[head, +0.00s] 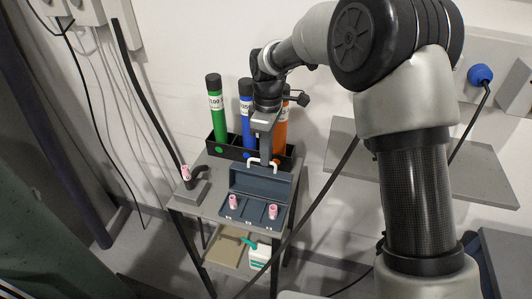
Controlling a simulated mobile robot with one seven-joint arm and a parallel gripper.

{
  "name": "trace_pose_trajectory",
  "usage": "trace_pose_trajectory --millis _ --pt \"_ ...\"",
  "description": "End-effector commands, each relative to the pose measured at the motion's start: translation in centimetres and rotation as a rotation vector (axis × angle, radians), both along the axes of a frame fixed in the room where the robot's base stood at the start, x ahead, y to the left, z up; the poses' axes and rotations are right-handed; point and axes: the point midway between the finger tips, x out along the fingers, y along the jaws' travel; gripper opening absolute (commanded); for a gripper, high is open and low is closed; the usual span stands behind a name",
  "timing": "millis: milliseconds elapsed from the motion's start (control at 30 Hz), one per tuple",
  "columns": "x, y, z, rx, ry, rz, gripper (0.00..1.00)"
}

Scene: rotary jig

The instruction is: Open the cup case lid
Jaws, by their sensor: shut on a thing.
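The cup case (253,212) is blue-grey and sits at the front of a small grey table. Its lid (245,181) stands raised along the back edge, so the inside shows. Two pink-and-white cups, one on the left (233,201) and one on the right (273,211), stand inside. A white handle (250,161) is at the lid's top edge. My gripper (266,160) comes down from above and is shut on the lid at this handle. The fingertips are small and partly merge with the handle and lid.
Behind the case, a black rack (226,149) holds green (216,112), blue (246,105) and orange (281,132) tubes. A grey jig (190,192) with a pink piece stands left of the case. A lower shelf (225,248) holds a white-and-green box (260,255). A dark cable crosses at right.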

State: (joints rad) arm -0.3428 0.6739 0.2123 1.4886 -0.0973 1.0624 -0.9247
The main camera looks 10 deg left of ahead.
Motion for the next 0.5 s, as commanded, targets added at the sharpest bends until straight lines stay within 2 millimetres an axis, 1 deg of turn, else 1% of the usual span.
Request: trace_pose_trajectory --millis 267,367,500 --pt "0.0 0.0 0.0 0.001 -0.005 0.000 0.00" --pt "-0.4 0.1 0.0 -0.003 -0.034 0.001 0.00" --pt "-1.6 0.2 0.1 -0.010 -0.121 0.004 0.00"
